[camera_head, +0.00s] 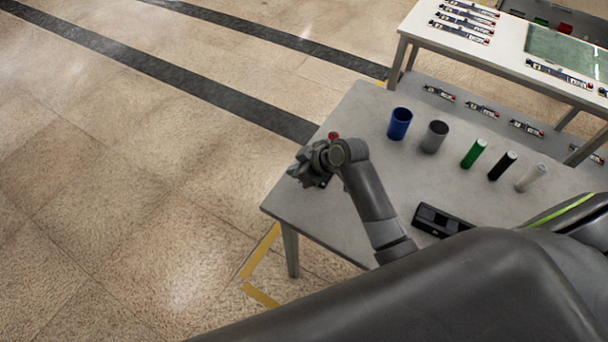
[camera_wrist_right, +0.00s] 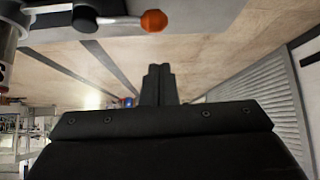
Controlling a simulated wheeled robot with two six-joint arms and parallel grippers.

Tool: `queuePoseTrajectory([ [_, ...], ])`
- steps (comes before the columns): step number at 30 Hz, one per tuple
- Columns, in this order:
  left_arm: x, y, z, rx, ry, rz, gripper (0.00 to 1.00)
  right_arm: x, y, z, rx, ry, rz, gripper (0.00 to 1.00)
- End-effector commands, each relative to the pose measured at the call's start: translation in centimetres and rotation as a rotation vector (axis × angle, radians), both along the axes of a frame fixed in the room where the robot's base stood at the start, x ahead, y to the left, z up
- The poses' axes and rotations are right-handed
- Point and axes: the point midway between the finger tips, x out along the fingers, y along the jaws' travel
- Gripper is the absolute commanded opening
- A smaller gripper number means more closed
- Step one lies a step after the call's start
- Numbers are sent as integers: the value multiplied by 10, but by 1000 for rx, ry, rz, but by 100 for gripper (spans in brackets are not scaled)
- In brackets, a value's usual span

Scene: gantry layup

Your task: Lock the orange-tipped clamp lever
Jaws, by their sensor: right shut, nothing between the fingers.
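The clamp lever's orange ball tip (camera_wrist_right: 154,21) shows at the top of the right wrist view, on a thin metal lever (camera_wrist_right: 118,20) running left to a dark round knob (camera_wrist_right: 85,17). In the head view a small red-orange tip (camera_head: 333,135) shows just behind my right gripper (camera_head: 305,172); the rest of the clamp is hidden by the wrist. My right gripper is over the table's left corner. Its fingers (camera_wrist_right: 158,85) are shut and empty, apart from the orange tip in the wrist view. My left gripper is not in view.
The grey table (camera_head: 320,215) holds a blue cup (camera_head: 400,123), a grey cup (camera_head: 434,137), green (camera_head: 474,153), black (camera_head: 502,165) and white (camera_head: 530,177) cylinders, and a black device (camera_head: 440,220). Another table (camera_head: 500,45) with several rails stands behind. Floor at left is clear.

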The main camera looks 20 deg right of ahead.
Motion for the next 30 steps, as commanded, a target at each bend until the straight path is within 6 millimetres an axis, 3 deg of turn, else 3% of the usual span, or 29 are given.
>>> queuePoseTrajectory([
  [5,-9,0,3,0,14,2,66,12,12,-18,1,3,0,0],
  [7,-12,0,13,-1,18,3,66,0,-1,-16,-4,3,-1,0],
  [13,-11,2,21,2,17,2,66,-15,-14,-21,-1,0,-1,0],
  [30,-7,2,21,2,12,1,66,-19,-17,-23,-1,-1,11,0],
])
